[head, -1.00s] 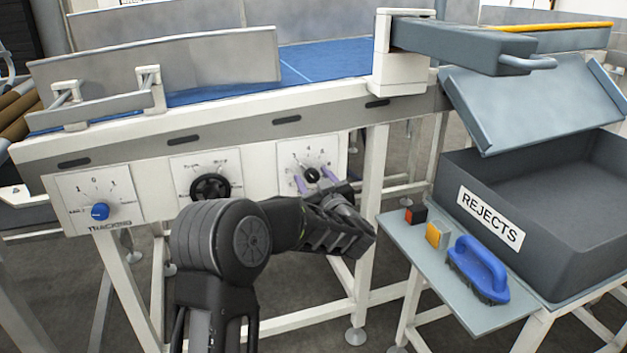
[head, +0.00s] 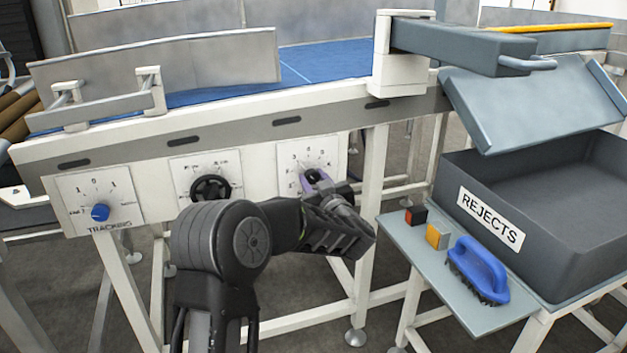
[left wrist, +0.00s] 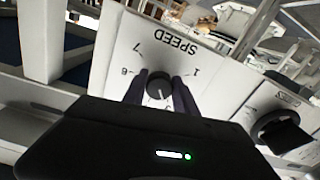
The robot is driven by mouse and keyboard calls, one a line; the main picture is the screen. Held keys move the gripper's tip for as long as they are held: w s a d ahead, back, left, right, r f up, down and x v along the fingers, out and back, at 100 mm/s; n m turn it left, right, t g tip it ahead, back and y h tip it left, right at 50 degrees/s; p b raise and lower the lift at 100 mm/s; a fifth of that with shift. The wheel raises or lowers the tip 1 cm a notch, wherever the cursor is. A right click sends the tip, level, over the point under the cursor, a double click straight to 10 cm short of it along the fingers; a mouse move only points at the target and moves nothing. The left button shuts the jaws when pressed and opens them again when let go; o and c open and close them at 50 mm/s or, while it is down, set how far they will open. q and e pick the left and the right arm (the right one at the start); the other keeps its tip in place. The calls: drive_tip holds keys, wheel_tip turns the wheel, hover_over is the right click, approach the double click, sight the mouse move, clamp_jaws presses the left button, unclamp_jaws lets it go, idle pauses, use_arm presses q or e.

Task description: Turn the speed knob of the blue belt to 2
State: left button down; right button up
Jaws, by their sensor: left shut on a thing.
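The dark speed knob (head: 309,174) sits on a white dial plate (head: 290,158) on the side of the blue belt (head: 320,61). My left gripper (head: 315,182) is at this plate with its fingers closed on the knob. In the left wrist view the knob (left wrist: 159,83) is between both fingers of the left gripper (left wrist: 158,90). The plate there reads SPEED, with 7, 6 and 1 legible. A pale mark shows on the knob, but I cannot tell which number it points to; the gripper hides part of the scale. My right gripper is not in view.
A black handwheel (head: 211,188) and a blue TRACKING knob (head: 100,212) are to the left on the same frame. To the right, a side shelf (head: 470,317) holds a blue brush (head: 479,270) and small blocks, beside the REJECTS bin (head: 500,246).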

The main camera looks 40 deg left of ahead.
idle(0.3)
use_arm(q)
drive_tip(key=shift+f+n+b, duration=0.15)
drive_tip(key=shift+n+b, duration=1.2)
drive_tip(key=shift+n, duration=0.25)
drive_tip(key=shift+n+b, duration=0.9)
drive_tip(key=shift+n, duration=0.3)
drive_tip(key=shift+d+n+b, duration=0.1)
drive_tip(key=shift+n+b, duration=0.7)
drive_tip(key=shift+n, duration=0.3)
drive_tip(key=shift+w, duration=0.1)
drive_tip(key=c, duration=1)
unclamp_jaws()
drive_tip(key=shift+r, duration=0.2)
